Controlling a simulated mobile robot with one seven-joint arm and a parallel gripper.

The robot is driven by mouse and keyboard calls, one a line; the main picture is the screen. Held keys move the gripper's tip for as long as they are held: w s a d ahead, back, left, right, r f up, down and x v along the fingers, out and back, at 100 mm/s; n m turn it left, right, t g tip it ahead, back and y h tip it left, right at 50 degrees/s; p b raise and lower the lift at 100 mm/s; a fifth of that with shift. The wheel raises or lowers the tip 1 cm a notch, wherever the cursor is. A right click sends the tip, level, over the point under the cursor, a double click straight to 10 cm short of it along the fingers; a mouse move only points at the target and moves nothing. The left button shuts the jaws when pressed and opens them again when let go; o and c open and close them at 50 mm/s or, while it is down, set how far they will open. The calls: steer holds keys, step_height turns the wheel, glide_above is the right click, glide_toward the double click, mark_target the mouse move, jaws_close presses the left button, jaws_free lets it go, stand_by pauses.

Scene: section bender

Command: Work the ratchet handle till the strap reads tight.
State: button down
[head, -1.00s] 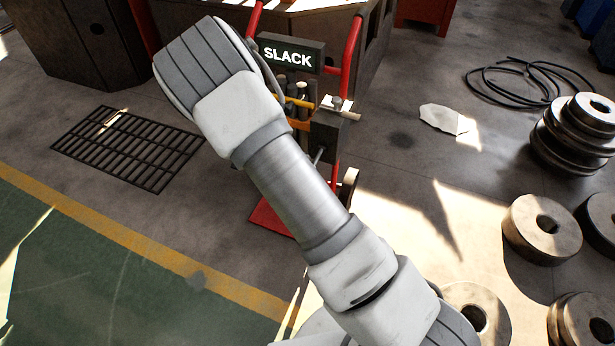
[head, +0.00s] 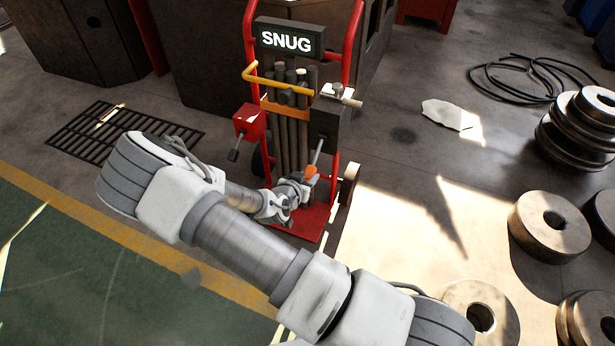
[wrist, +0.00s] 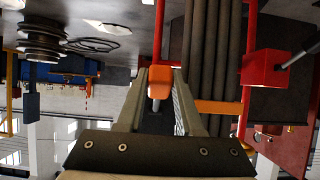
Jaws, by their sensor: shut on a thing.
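The strap sign (head: 287,40) on top of the red hand truck reads "SNUG". The orange strap (head: 283,107) runs around a bundle of dark bars (head: 292,140) standing on the truck. The ratchet handle (head: 320,151) hangs from a dark box (head: 327,120) on the truck's right side and ends in an orange grip (head: 311,171). My gripper (head: 304,179) is low in front of the truck, shut on that grip. In the wrist view the orange grip (wrist: 159,79) sits between my two fingers (wrist: 160,92).
A red box with a dark-tipped lever (head: 234,154) is on the truck's left side. A floor grate (head: 75,140) lies left; heavy rollers (head: 545,228) and a cable coil (head: 480,85) lie right.

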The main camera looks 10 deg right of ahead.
stand_by(0.4)
steer(key=c, duration=0.6)
jaws_free()
steer(key=shift+w+d+f, duration=0.1)
steer(key=shift+o, duration=0.2)
steer(key=p+v, duration=0.6)
steer(key=v, duration=1.1)
